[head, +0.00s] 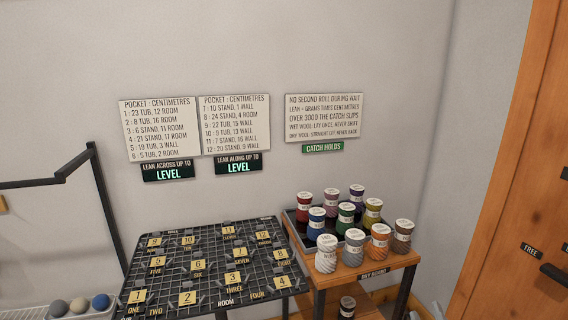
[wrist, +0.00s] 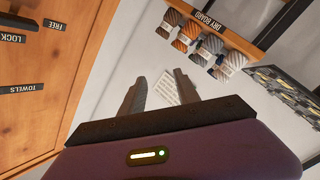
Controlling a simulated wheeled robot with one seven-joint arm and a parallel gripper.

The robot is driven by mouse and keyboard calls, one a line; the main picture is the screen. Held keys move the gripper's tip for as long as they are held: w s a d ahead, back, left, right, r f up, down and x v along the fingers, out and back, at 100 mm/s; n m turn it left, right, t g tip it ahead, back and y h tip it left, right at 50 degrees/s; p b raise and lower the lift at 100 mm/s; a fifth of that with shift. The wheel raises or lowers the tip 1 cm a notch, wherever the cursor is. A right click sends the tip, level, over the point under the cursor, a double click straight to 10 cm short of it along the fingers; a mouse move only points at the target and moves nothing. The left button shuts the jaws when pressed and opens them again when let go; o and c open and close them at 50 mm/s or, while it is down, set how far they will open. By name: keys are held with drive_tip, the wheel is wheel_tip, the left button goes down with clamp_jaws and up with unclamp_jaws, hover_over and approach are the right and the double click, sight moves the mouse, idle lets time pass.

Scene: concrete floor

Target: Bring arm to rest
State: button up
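My gripper (wrist: 160,77) shows in the wrist view, with its two dark fingers apart. Nothing is held between them; a pale panel with rows of marks (wrist: 167,90) shows beyond the gap. The wrist view is steeply turned, with the dry board at its upper right and the wooden door at its left. The gripper does not show in the head view.
A black grid rack (head: 210,265) with numbered yellow tags stands against the wall. Right of it, several yarn rolls stand on a wooden dry board (head: 347,277), some in a dark tray. A wooden door (head: 520,200) is far right. Coloured balls (head: 79,305) lie lower left.

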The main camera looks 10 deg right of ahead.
drive_tip(key=s+a+f+m+t+y, duration=0.15)
drive_tip(key=s+a+y, duration=0.45)
drive_tip(key=s+a, duration=0.8)
drive_tip(key=s+a+m+g+y, duration=0.2)
drive_tip(key=s+a, duration=0.2)
drive_tip(key=s, duration=1.6)
drive_tip(key=shift+s+a, duration=0.15)
drive_tip(key=shift+a, duration=0.05)
drive_tip(key=shift+f+g, duration=0.1)
drive_tip(key=shift+g, duration=0.15)
